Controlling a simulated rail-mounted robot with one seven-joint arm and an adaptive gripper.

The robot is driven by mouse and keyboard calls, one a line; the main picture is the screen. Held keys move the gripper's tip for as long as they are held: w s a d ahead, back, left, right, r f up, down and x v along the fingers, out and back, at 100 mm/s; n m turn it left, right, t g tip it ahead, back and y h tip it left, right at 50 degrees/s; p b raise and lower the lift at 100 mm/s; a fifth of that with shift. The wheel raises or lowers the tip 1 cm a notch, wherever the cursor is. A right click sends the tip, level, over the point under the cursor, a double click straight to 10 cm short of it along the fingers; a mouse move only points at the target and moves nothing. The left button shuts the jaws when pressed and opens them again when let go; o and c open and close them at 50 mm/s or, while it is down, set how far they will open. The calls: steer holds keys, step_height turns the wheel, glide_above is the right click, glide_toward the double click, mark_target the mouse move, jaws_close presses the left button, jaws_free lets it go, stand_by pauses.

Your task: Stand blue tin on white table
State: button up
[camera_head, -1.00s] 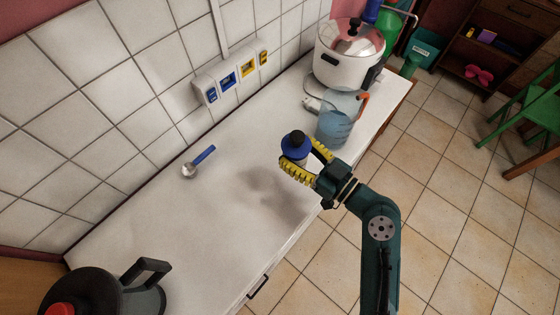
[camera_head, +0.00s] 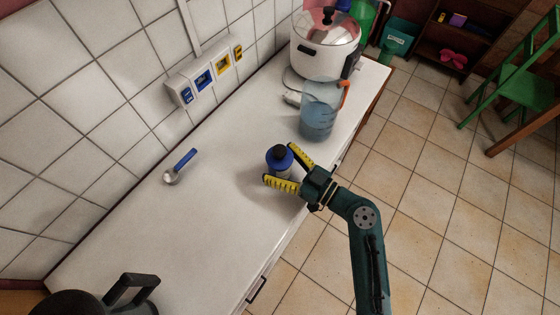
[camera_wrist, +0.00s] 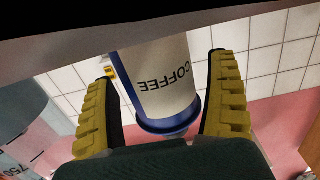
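The blue tin (camera_head: 279,158), with a blue lid and dark knob, stands upright on the white table (camera_head: 215,215) near its front edge. In the wrist view its pale body (camera_wrist: 165,80) reads COFFEE and appears upside down, with the blue rim at the bottom. My gripper (camera_head: 283,164) is open, with one yellow finger on each side of the tin. The wrist view shows a gap between the tin and each finger. The tin's base is partly hidden in the head view.
A blue clear jug (camera_head: 318,115) stands behind the tin, with a white cooker (camera_head: 325,55) farther back. A spoon with a blue handle (camera_head: 180,166) lies to the left. A dark kettle (camera_head: 125,295) is at the near left. The table's middle is clear.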

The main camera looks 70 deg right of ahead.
steer(key=shift+r, duration=0.1)
stand_by(0.3)
steer(key=shift+s+r, duration=0.1)
steer(key=shift+s, duration=0.05)
steer(key=v, duration=1.1)
steer(key=shift+s+a, duration=0.25)
steer(key=shift+s, duration=0.1)
